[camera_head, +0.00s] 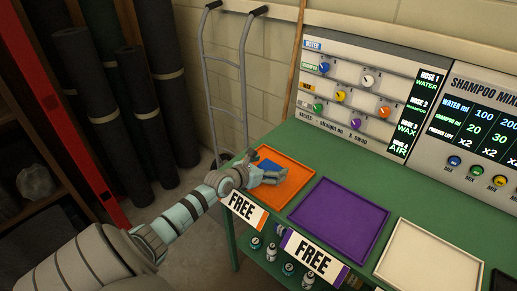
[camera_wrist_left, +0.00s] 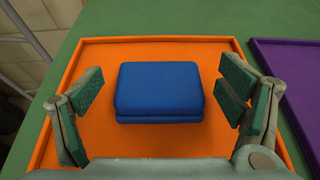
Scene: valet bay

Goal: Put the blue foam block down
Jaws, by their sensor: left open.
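The blue foam block (camera_wrist_left: 160,90) lies on the orange tray (camera_wrist_left: 210,150), near its middle in the left wrist view. In the head view the block (camera_head: 268,165) shows only in part behind my gripper, on the orange tray (camera_head: 287,210). My left gripper (camera_head: 270,172) is open over the tray. In the left wrist view its green-padded fingers (camera_wrist_left: 162,90) stand wide on either side of the block, with gaps between pads and block. My right gripper is in neither view.
A purple tray (camera_head: 338,220) and a white tray (camera_head: 430,257) lie to the right on the green table (camera_head: 327,165), both empty. A valve panel (camera_head: 360,95) stands behind. A hand truck (camera_head: 222,85) and dark rolls (camera_head: 95,85) stand at the left.

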